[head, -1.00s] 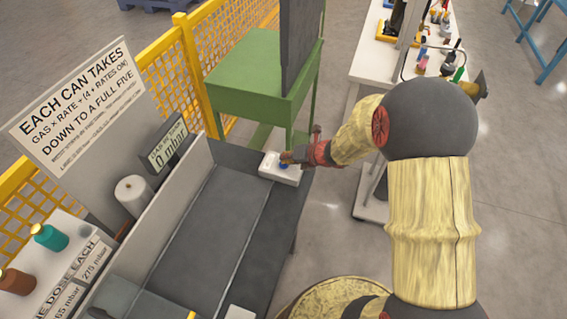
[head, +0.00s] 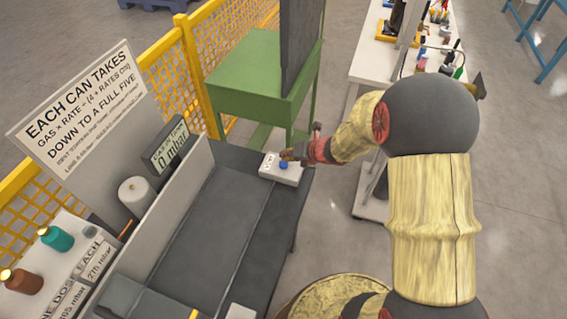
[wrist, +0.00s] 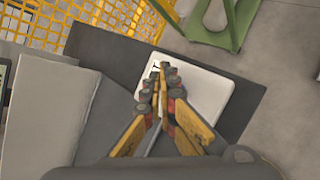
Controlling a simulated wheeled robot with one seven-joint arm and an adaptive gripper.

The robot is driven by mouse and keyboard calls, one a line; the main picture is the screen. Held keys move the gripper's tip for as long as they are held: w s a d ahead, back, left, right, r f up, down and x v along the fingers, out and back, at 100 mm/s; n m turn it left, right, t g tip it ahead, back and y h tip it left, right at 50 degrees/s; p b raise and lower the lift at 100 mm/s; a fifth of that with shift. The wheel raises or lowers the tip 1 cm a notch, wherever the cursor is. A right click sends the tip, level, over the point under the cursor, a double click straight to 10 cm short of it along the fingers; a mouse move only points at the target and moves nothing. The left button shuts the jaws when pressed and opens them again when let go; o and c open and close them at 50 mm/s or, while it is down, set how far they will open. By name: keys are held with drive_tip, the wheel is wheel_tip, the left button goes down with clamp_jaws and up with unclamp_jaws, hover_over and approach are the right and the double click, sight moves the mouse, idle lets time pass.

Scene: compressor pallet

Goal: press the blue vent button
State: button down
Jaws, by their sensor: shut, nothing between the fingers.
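The blue vent button (head: 284,165) sits on top of a small white box (head: 271,171) at the far end of the dark bench. My gripper (head: 288,156) is shut and empty, its fingertips just above and beside the button in the head view; I cannot tell whether they touch it. In the wrist view my gripper's closed fingers (wrist: 164,70) point over the white box (wrist: 210,90), and the button is hidden there. A display (head: 170,146) beside the bench reads 0 mbar.
A grey panel wall (head: 165,222) runs along the bench's left side. A green stand (head: 250,85) and yellow mesh fence (head: 160,88) stand behind. A white table (head: 385,60) with tools is at the back right. A teal bottle (head: 57,239) and a brown bottle (head: 22,281) stand at left.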

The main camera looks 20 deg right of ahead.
sight(286, 163)
drive_tip(key=shift+r+p, duration=2.25)
drive_tip(key=shift+r, duration=0.3)
drive_tip(key=shift+f, duration=0.1)
